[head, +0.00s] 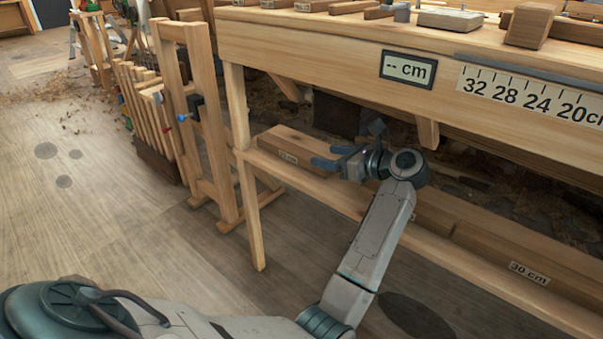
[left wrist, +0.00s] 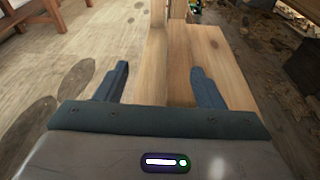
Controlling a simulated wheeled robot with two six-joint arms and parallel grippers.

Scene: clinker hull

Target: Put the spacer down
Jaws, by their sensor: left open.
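A wooden spacer block (head: 285,142) with a small "cm" label, its number too small to read surely, lies on the low shelf under the bench. In the left wrist view, the open fingers (left wrist: 160,88) straddle the shelf's front rail (left wrist: 156,60) and part of a pale wooden block surface (left wrist: 208,55). I cannot tell whether they touch the wood. My right gripper is not in view.
A long piece labelled "30 cm" (head: 528,273) lies along the low shelf at right. Above, the bench (head: 310,45) carries several blocks, with a "-- cm" display (head: 408,68) and a scale (head: 530,95) on its front. A wooden rack (head: 200,120) stands left.

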